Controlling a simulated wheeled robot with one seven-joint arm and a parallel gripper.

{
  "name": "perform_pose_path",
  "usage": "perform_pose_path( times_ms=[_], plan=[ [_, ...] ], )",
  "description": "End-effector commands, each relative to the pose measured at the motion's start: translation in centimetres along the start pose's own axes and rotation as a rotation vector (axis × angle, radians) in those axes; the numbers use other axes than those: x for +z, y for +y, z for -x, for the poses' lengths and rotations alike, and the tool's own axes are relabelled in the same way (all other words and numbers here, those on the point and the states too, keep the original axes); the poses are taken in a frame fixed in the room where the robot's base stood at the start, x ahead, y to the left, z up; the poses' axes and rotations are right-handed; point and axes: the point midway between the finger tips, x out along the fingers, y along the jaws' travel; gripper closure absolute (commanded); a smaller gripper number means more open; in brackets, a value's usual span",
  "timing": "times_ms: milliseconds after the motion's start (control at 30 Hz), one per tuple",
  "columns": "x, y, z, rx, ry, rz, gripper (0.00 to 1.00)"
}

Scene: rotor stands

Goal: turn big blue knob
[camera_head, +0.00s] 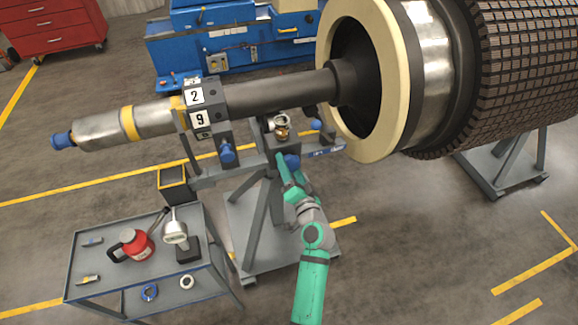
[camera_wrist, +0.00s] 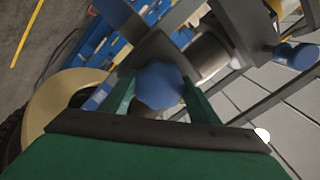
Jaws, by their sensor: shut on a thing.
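A big blue knob (camera_wrist: 160,85) with a lobed rim fills the middle of the wrist view, between the two green fingers of my gripper (camera_wrist: 158,98). My gripper is shut on this knob. In the head view my green arm reaches up from the bottom, and my gripper (camera_head: 284,172) is at the blue knob (camera_head: 292,161) on the stand's grey block below the shaft. Part of the knob is hidden by my gripper there. Another blue knob (camera_head: 227,153) sits on the bracket to the left, and another (camera_head: 317,124) is near the rotor.
The grey rotor shaft (camera_head: 275,93) runs above the stand into the cream ring (camera_head: 399,75). A grey cart (camera_head: 210,285) at the lower left holds a red jug (camera_head: 136,244) and a lamp-like tool (camera_head: 175,232). Open floor lies to the lower right.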

Motion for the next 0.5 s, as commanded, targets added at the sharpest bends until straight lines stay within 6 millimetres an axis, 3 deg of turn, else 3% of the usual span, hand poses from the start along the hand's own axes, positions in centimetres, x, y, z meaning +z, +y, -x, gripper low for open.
perform_pose_path(
  times_ms=[500],
  plan=[
    [0.03,0.14,0.02,0.001,-0.001,0.488,0.67]
  ],
)
